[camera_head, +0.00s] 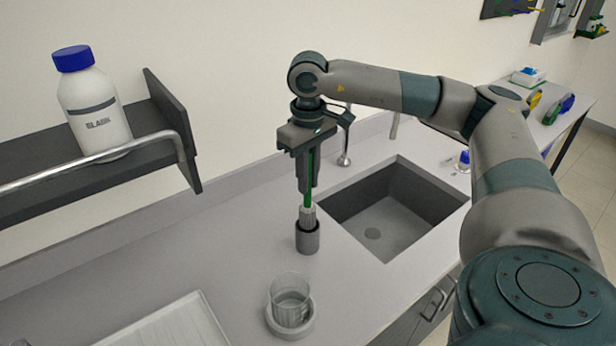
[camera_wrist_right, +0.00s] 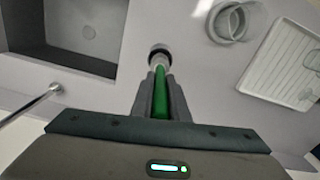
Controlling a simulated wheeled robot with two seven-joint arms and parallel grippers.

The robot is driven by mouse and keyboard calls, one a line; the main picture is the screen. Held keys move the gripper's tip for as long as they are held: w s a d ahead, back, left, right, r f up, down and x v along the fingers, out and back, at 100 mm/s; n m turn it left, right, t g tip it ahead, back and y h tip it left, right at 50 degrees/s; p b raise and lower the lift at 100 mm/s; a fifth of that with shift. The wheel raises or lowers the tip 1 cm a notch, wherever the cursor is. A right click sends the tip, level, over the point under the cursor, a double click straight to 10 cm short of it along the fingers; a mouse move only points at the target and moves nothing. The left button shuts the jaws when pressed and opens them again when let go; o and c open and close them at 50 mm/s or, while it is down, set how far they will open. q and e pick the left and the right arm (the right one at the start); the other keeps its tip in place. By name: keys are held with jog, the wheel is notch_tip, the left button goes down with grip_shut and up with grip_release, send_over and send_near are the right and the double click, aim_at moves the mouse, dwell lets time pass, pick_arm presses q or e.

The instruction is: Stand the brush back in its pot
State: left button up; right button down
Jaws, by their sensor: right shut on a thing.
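The brush has a green handle (camera_head: 309,180) and a pale bristle end (camera_head: 307,214) pointing down. My right gripper (camera_head: 306,186) is shut on the green handle and holds the brush upright. The pot (camera_head: 307,240) is a small dark grey cup on the counter, directly below the gripper. The lower bristles are at the pot's mouth and their tip is hidden by its rim. In the right wrist view the green handle (camera_wrist_right: 160,92) runs between the fingers toward the pot (camera_wrist_right: 160,52). My left gripper is in neither view.
A glass beaker (camera_head: 290,300) on a round base stands in front of the pot. A sink (camera_head: 392,208) lies to the right, with a tap (camera_head: 345,150) behind. A white drainer tray (camera_head: 170,325) is front left. A shelf (camera_head: 60,182) holds a bottle (camera_head: 93,105).

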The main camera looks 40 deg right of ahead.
aim_at(308, 207)
jog(key=shift+f+b, duration=1.85)
jog(key=shift+f, duration=0.3)
jog(key=c, duration=1.6)
grip_release()
jog(key=shift+c, duration=0.2)
jog(key=shift+r, duration=0.15)
